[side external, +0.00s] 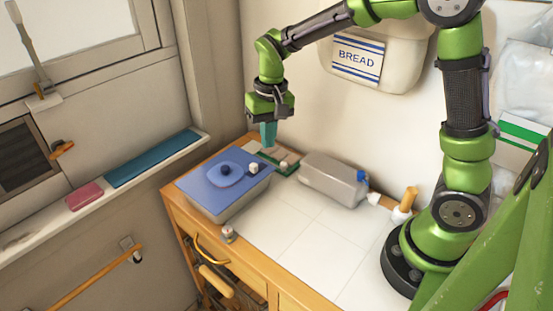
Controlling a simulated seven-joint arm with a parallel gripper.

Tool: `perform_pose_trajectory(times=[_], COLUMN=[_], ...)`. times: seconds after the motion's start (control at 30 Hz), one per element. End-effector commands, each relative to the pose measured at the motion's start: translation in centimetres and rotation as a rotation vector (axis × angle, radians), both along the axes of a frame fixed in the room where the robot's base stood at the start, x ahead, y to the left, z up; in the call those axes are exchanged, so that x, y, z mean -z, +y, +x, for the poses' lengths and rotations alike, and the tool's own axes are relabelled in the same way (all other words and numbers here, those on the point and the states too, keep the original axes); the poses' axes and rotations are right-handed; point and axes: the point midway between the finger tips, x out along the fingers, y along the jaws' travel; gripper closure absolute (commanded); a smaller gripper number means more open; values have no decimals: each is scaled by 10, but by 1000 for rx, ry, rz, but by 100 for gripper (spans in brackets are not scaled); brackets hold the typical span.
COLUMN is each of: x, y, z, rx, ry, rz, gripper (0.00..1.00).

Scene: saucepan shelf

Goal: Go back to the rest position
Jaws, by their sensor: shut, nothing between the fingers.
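My gripper (268,136) hangs at the end of my green arm, pointing down, with its teal fingers shut and nothing held. It is above the back left part of the counter, by the back right edge of a grey container with a blue lid (224,171). A dark round knob and a small whitish piece sit on the lid. The gripper appears to be apart from the things below it, but the exact height is hard to tell.
A grey canister with a blue cap (332,180) lies on the white tiled counter (290,230). A bottle with an orange top (404,204) stands near my base. A small metallic piece (228,234) sits at the front edge. A bread bin (378,55) hangs on the wall. The front middle counter is clear.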

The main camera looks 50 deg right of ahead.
Motion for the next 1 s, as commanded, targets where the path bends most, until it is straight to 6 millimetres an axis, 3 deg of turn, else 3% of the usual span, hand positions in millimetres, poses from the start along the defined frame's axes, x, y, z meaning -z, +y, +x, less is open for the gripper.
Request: perform_pose_trajectory(times=[0.1, 0.3, 0.53, 0.7, 1.0], x=[-27, -61, -83, -93, -102], y=[3, 7, 9, 8, 7], z=[-32, -87, -141, -161, -163], rx=[-32, -69, -83, -77, -73], ry=[-92, -266, -461, -551, -593], rz=[39, 83, 104, 107, 104], gripper=[100, 100, 100, 100, 100])
